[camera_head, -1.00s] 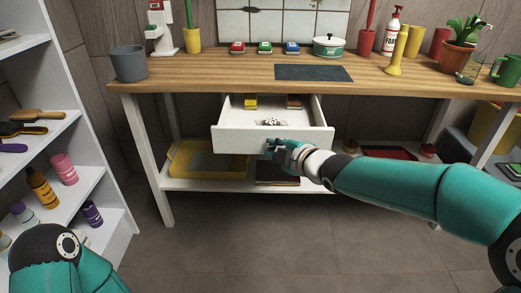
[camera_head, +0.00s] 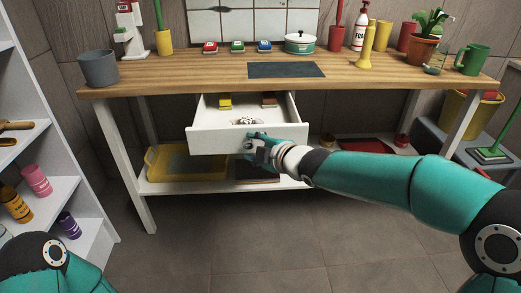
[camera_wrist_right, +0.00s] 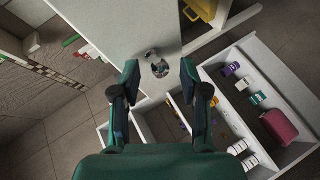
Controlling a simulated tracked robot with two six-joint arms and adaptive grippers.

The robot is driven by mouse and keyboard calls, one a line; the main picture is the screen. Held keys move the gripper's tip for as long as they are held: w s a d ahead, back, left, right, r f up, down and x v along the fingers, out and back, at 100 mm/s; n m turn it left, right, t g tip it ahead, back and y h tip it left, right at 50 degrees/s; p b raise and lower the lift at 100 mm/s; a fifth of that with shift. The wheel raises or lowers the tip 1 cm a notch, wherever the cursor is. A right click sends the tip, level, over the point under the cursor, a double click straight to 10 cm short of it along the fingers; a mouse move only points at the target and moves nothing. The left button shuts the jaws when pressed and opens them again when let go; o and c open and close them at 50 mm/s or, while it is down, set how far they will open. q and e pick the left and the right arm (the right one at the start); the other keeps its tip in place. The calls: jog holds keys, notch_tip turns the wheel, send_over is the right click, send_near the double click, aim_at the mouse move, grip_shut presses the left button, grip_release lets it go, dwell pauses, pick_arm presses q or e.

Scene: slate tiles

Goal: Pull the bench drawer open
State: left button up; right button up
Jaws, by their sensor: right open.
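The white bench drawer (camera_head: 215,139) hangs pulled out from under the wooden workbench (camera_head: 180,81), its inside showing from above. My right gripper (camera_head: 260,148) is at the lower middle of the drawer front and hides part of it. In the right wrist view my right gripper (camera_wrist_right: 160,75) is open, its two dark teal fingers apart. A small metallic handle (camera_wrist_right: 155,62) on the white drawer front (camera_wrist_right: 128,28) shows between and slightly beyond the fingertips. I cannot tell whether the fingers touch it. My left gripper is out of view.
The drawer holds a yellow item (camera_head: 225,101), a brown item (camera_head: 269,100) and a small black-and-white item (camera_head: 246,121). A yellow tray (camera_head: 165,165) lies on the lower shelf. A white shelf unit (camera_head: 100,232) stands left. Floor before the bench is clear.

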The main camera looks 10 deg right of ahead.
jog(key=v, duration=1.1)
jog(key=shift+s+d, duration=0.3)
